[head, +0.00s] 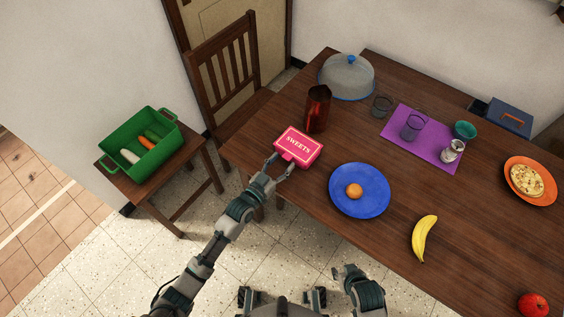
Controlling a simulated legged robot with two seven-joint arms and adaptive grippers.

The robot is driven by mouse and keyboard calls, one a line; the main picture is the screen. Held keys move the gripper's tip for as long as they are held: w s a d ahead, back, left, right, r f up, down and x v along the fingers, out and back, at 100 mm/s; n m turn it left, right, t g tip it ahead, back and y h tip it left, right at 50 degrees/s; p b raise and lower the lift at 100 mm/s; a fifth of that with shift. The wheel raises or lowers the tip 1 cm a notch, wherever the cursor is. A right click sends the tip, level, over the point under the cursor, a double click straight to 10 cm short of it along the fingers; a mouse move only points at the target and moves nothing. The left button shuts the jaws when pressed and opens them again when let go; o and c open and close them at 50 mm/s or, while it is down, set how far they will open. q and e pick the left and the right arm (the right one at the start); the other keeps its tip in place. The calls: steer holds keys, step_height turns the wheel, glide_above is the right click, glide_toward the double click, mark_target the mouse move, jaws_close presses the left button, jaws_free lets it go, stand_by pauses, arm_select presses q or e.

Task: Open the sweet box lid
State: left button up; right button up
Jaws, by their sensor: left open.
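The sweet box (300,142) is a small pink-red box marked "SWEETS". It sits near the table's left edge, and its lid looks closed. My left gripper (283,161) is open at the box's near side, with its fingers pointing toward the front face. I cannot tell whether the fingers touch it. My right gripper (343,273) is low in the head view, beside the table's near edge and away from the box. Its fingers are too small and unclear to read.
A dark red jug (318,108) stands just behind the box. A blue plate (345,203) with an orange fruit lies to its right. A domed cover (346,78), purple mat (433,148) and banana (425,239) are farther off. A chair (226,72) stands beyond the table's left side.

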arm_select(q)
steer(key=v, duration=1.1)
steer(key=shift+s+a, duration=0.2)
steer(key=shift+s, duration=0.05)
steer(key=shift+f, duration=0.1)
